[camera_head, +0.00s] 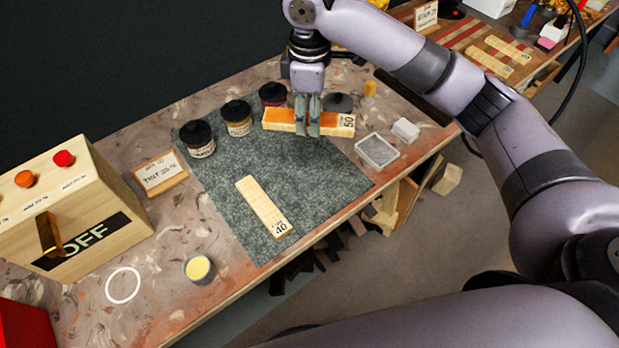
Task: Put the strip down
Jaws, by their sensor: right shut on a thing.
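A wooden strip (282,120), orange at its left part and marked 50 at its right end, is gripped by my right gripper (308,130). The gripper is shut across the strip's middle, fingers pointing down. The strip lies roughly level over the far right part of the grey-green mat (320,190); I cannot tell whether it touches the mat. A second wooden strip (262,205), marked 40, lies on the middle of the mat. My left gripper is not in view.
Dark-lidded jars (197,140) stand along the mat's far edge. A white-framed tray (377,151) and a white block (405,130) are to the right. A wooden box marked OFF (75,210), a sign (160,172) and a yellow-topped pot (199,269) are left. Mat around the 40 strip is clear.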

